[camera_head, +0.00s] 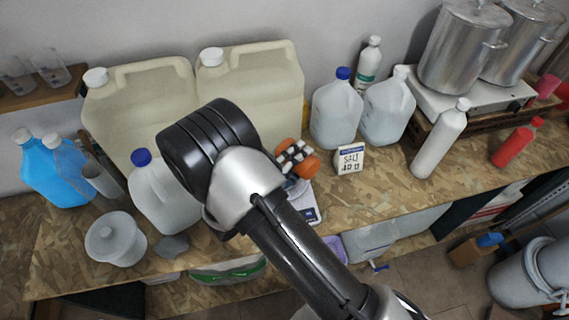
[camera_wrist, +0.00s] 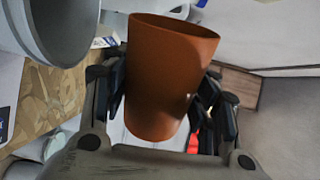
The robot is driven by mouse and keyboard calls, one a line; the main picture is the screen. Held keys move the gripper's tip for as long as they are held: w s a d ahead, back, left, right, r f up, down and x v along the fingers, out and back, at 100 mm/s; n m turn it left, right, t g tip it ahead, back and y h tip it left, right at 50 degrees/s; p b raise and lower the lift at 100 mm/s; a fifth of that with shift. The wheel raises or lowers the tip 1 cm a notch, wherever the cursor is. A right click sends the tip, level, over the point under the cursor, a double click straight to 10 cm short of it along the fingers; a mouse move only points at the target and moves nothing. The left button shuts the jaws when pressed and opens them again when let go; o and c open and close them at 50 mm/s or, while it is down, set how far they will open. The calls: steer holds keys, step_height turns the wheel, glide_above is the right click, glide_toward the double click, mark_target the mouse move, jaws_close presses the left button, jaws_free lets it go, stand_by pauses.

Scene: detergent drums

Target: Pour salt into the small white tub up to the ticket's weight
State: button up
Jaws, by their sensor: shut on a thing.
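My gripper (camera_wrist: 160,105) is shut on an orange cup (camera_wrist: 165,75), with a finger on each side of it. The cup's contents cannot be seen. In the head view, orange parts of it (camera_head: 307,166) show just past my arm. The ticket (camera_head: 350,159) stands on the bench and reads SALT, with a number like 40. A scale (camera_head: 311,214) is partly hidden by my arm; its display edge also shows in the wrist view (camera_wrist: 5,122).
White-grey jugs with blue caps (camera_head: 337,112) and large cream canisters (camera_head: 250,85) line the back. A white bottle (camera_head: 440,138) and a red bottle (camera_head: 516,143) stand right.

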steer(key=shift+w+a+f+n+p, duration=0.1)
steer(key=shift+f+n+p, duration=0.15)
steer(key=shift+n, duration=0.35)
stand_by(0.5)
steer(key=shift+w+a+r+n+p, duration=0.3)
steer(key=shift+r+n+p, duration=0.15)
steer(key=shift+n+p, duration=0.6)
stand_by(2.5)
